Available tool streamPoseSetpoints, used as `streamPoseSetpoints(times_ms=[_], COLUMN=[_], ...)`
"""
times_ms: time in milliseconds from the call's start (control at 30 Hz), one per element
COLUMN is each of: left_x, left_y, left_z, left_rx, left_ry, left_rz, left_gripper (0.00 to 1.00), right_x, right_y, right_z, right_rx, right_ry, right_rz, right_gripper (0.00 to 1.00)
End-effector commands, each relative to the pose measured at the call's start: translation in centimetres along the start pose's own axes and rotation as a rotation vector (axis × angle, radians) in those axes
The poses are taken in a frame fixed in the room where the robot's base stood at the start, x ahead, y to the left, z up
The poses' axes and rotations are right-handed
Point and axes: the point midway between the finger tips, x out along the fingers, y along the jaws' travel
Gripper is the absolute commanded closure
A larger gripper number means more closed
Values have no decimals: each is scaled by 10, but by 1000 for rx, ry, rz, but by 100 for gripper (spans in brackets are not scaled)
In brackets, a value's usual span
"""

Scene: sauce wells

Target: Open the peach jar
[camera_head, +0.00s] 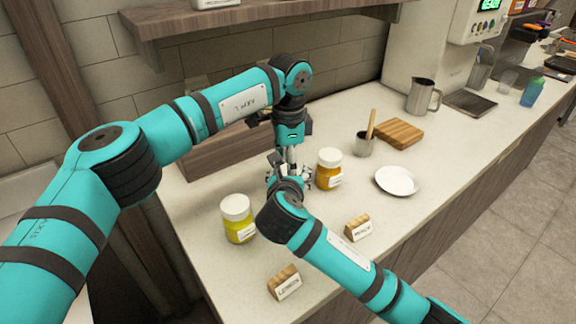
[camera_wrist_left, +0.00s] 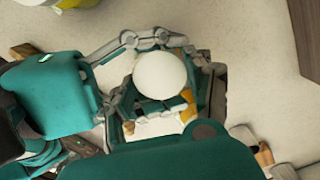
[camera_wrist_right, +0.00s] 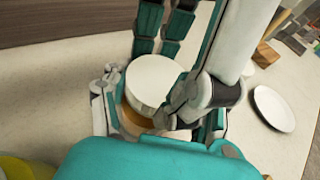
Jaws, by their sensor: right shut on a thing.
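The peach jar has a white lid (camera_wrist_right: 153,80) and an orange-tan body (camera_wrist_right: 134,118). It stands upright between my two grippers, and its lid (camera_wrist_left: 160,75) also shows in the left wrist view. In the head view the grippers mostly hide it. My right gripper (camera_head: 283,184) is shut on the jar's body from the near side. My left gripper (camera_head: 293,160) comes down from above, its fingers apart near the lid. The lid appears seated on the jar. Whether the left fingers touch it is hidden.
A yellow jar (camera_head: 239,232) stands left, behind the lemon sign (camera_head: 285,282). An orange-yellow jar (camera_head: 328,176) stands close right of my grippers, near another sign (camera_head: 357,228). A white plate (camera_head: 397,181), wooden board (camera_head: 399,134), metal cup (camera_head: 364,147) and steel pitcher (camera_head: 422,97) are farther right.

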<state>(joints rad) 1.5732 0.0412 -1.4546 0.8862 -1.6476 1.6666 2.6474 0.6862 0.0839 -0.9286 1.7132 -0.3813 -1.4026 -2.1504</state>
Motion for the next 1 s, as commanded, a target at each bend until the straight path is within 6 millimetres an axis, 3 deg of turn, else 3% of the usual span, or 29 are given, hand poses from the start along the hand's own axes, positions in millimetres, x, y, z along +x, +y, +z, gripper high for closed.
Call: streamPoseSetpoints(times_ms=[33, 167, 200, 367, 667, 1000], left_x=[0, 0, 0, 0, -2, -41], left_y=[0, 0, 0, 0, 0, 0], left_z=[0, 0, 0, 0, 0, 0], left_rx=[-2, -2, -2, -2, -1, -1], left_ry=[0, 0, 0, 0, 0, 1], left_rz=[0, 0, 0, 0, -1, -2], left_gripper=[69, 86, 44, 25, 25, 25], right_x=[0, 0, 0, 0, 0, 0], right_y=[0, 0, 0, 0, 0, 0], right_z=[-1, -1, -1, -1, -1, -1], right_rx=[1, 2, 2, 2, 1, 1], right_ry=[2, 2, 2, 2, 2, 2], right_rz=[1, 1, 1, 1, 1, 1], right_gripper=[100, 100, 100, 100, 100, 100])
